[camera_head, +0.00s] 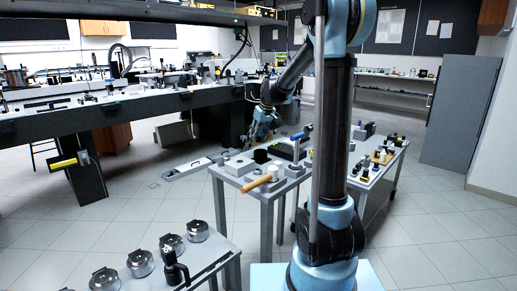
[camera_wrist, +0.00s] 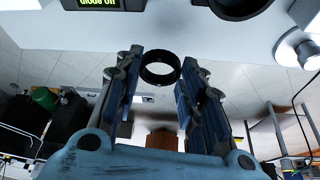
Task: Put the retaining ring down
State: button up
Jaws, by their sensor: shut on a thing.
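The retaining ring (camera_wrist: 160,83) is a thin black ring in the wrist view. It sits between the fingertips of my gripper (camera_wrist: 160,72), which is shut on it. The ring's open middle shows a pale surface behind it. In the head view my gripper (camera_head: 256,138) points down, above and behind the small grey table (camera_head: 240,183). The ring is too small to make out there. The wrist view does not show clearly whether the ring touches any surface.
A display reading "diode off" (camera_wrist: 100,3) and a round black opening (camera_wrist: 240,6) show in the wrist view. A long optical bench (camera_head: 130,107) stands behind, left.

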aim_at(260, 141)
jog(key=shift+f, duration=2.7)
jog(key=o, duration=1.3)
jog(key=v, duration=1.2)
jog(key=shift+r, duration=0.1)
